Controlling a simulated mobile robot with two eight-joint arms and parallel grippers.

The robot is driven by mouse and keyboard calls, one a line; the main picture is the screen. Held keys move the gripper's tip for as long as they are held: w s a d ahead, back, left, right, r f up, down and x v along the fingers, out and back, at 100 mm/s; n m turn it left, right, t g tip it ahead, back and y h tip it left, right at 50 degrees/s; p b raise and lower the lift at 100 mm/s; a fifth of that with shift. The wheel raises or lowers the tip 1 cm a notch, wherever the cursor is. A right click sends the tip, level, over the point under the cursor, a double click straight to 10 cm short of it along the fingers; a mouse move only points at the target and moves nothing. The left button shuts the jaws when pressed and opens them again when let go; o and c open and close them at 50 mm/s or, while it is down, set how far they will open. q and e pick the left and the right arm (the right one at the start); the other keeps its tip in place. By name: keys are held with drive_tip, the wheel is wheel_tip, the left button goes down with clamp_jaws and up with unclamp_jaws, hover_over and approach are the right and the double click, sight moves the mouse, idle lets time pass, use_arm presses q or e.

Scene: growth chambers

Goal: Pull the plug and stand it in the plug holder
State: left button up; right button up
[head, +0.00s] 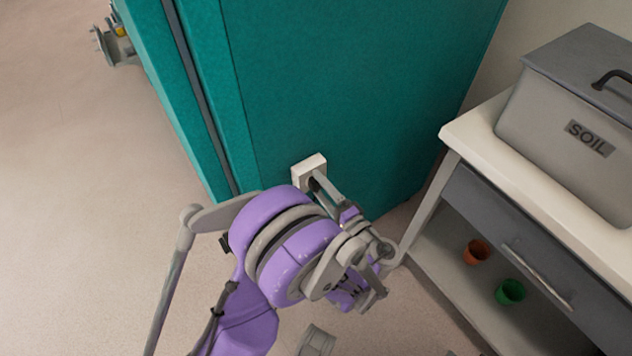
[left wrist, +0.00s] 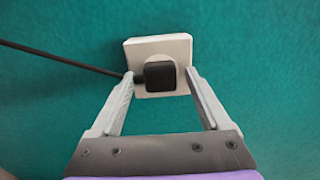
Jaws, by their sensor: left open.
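The black plug (left wrist: 159,75) sits in the white socket (left wrist: 158,48) on the teal chamber wall, with its dark cable running off to the left in the left wrist view. In the head view the socket (head: 309,170) is on the side of the teal chamber, and my gripper hides most of the plug. My left gripper (left wrist: 160,78) is open, with one finger on each side of the plug and a gap on both sides. In the head view the left gripper (head: 316,183) reaches to the socket. I cannot make out the plug holder. My right gripper is not in view.
A white-topped bench (head: 480,130) stands at right with a grey SOIL bin (head: 560,130) on it. An orange pot (head: 477,251) and a green pot (head: 510,291) are on its lower shelf. The floor at left is clear.

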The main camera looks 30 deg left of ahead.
use_arm(q)
clamp_jaws()
idle(0.3)
drive_tip(key=shift+v, duration=3)
